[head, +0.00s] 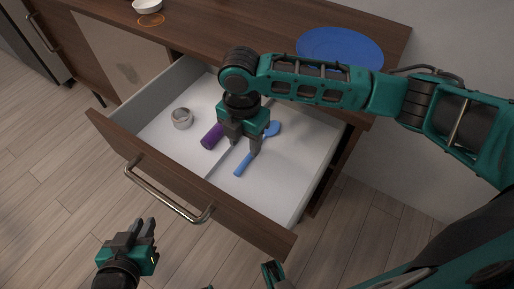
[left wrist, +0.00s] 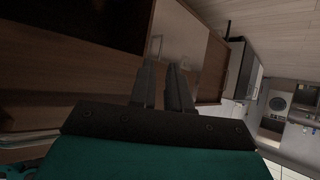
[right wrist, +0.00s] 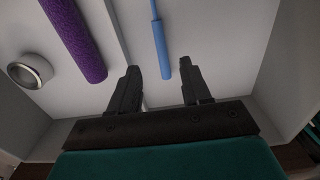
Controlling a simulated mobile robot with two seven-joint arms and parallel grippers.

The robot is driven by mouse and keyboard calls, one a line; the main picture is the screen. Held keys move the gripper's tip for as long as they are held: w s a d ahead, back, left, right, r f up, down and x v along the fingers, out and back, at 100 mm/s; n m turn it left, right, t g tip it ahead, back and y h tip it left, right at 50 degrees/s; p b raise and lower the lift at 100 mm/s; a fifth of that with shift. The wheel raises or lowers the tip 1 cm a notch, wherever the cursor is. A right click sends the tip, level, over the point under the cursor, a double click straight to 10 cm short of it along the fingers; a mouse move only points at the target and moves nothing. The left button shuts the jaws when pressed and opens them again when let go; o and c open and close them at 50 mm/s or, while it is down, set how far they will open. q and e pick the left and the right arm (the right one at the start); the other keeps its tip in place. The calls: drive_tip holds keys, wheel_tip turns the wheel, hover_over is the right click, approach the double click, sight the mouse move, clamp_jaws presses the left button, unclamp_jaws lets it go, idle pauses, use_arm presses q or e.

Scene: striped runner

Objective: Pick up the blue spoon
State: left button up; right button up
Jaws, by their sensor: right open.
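The blue spoon (head: 243,164) lies in the open drawer, right of a thin divider; its round bowl (head: 272,128) points to the back. Its handle (right wrist: 161,50) shows in the right wrist view, with the handle's end between and beyond the fingertips. My right gripper (head: 243,150) is over the drawer, above the spoon and divider; it is open and empty in the right wrist view (right wrist: 161,85). Part of the spoon is hidden behind the gripper in the head view. My left gripper (head: 145,226) is outside the drawer, low at the front; its fingers (left wrist: 165,82) are slightly apart with nothing between.
The drawer (head: 160,130) also holds a purple cylinder (head: 212,136) and a grey ring-shaped roll (head: 182,118), left of the divider (right wrist: 118,30). A blue plate (head: 340,46) and white bowl (head: 148,5) are on the countertop. A metal handle (head: 165,200) sticks out from the drawer front.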

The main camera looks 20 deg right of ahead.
sight(246, 159)
drive_tip(key=shift+s+f+b, duration=0.15)
drive_tip(key=shift+f+b, duration=0.65)
drive_tip(key=shift+f, duration=2)
drive_tip(key=shift+c, duration=0.3)
clamp_jaws()
